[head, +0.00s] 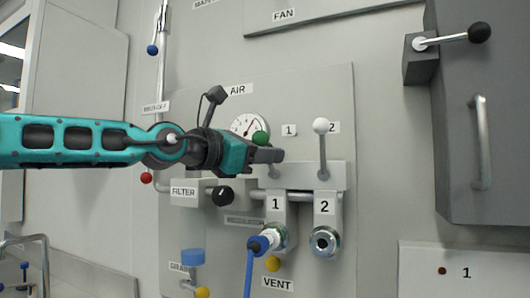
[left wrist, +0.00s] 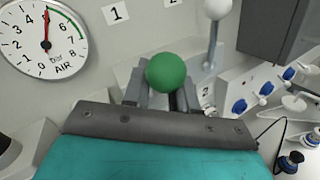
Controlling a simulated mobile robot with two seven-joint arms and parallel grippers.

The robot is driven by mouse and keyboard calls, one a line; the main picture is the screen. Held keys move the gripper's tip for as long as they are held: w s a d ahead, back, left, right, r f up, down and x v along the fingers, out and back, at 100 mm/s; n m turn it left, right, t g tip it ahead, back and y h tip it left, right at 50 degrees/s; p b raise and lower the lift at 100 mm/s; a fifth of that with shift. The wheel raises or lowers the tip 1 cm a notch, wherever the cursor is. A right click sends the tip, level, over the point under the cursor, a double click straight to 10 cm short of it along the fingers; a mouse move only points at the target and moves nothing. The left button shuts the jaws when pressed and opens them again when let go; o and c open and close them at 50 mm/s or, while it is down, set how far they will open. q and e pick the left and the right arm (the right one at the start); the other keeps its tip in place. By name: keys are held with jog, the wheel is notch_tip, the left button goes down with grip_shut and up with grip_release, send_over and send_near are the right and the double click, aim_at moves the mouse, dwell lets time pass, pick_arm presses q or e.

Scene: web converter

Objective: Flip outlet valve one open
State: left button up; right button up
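Outlet valve one has a lever topped by a green ball (head: 261,138), below the small "1" label (head: 289,130). In the left wrist view the green ball (left wrist: 166,73) sits in front of my fingers, centred between them. My left gripper (head: 268,156) reaches in from the left at the lever, just below the ball. Its fingers (left wrist: 164,98) stand apart, one on each side of the ball. The gripper hides most of the lever's shaft, so I cannot tell whether the fingers touch it. My right gripper is not in view.
Valve two's lever with a white ball (head: 320,126) stands upright close on the right. The air gauge (head: 249,126) is behind my gripper. A blue hose (head: 249,270) plugs into outlet 1 below; outlet 2 (head: 324,241) is bare. A black filter knob (head: 223,196) sits lower left.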

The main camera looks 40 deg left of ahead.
pick_arm(q)
grip_shut()
jog(key=shift+r, duration=0.1)
dwell(0.6)
jog(key=shift+a+r, duration=0.1)
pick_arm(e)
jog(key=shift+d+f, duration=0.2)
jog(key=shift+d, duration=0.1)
